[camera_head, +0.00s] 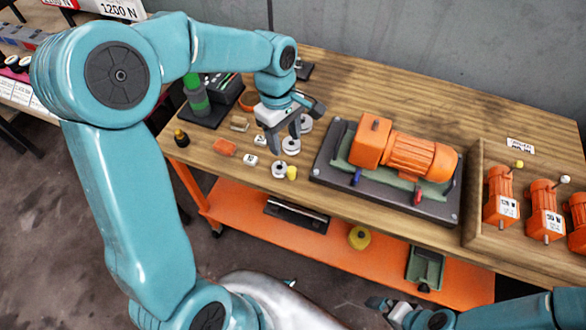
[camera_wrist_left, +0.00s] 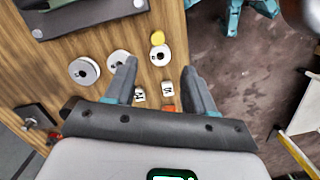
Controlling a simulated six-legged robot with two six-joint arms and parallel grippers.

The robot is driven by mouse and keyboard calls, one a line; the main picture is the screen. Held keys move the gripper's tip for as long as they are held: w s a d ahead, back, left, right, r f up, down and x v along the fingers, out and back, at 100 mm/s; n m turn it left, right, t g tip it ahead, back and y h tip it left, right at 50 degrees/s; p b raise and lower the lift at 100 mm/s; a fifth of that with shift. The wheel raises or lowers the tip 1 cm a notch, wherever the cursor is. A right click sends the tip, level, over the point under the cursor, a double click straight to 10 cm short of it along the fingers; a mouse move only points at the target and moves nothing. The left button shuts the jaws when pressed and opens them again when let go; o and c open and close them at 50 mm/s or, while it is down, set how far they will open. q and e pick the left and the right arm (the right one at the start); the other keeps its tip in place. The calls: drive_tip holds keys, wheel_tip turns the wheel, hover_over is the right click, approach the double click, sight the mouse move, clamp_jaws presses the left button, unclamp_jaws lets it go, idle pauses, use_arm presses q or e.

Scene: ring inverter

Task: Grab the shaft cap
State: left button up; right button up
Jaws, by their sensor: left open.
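A small yellow piece (camera_head: 292,173), which may be the shaft cap, lies near the table's front edge, beside a white ring-shaped disc (camera_head: 280,170). In the left wrist view the yellow piece (camera_wrist_left: 158,38) lies beyond the fingertips, next to a white disc (camera_wrist_left: 160,56). My left gripper (camera_head: 286,142) is open and empty above the table, pointing down over the discs and a little behind the yellow piece. Its two fingers (camera_wrist_left: 158,68) show apart in the left wrist view. My right gripper (camera_head: 380,304) is low at the bottom, away from the table; its jaws are unclear.
More white discs (camera_head: 304,123), small marked white blocks (camera_head: 250,161) and an orange block (camera_head: 224,147) lie around the left gripper. An orange motor on a dark base (camera_head: 330,170) stands to the right. A wooden tray (camera_head: 472,205) holds several small orange motors.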

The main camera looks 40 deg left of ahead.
use_arm(q)
hover_over(291, 169)
drive_tip(key=f, duration=0.3)
drive_tip(key=a+f, duration=0.1)
drive_tip(key=f, duration=0.1)
drive_tip(key=shift+s+f, duration=0.1)
drive_tip(key=shift+s, duration=0.05)
drive_tip(key=f, duration=0.5)
drive_tip(key=shift+d, duration=0.4)
drive_tip(key=shift+f, duration=0.4)
drive_tip(key=shift+w, duration=0.2)
drive_tip(key=shift+d, duration=0.1)
clamp_jaws()
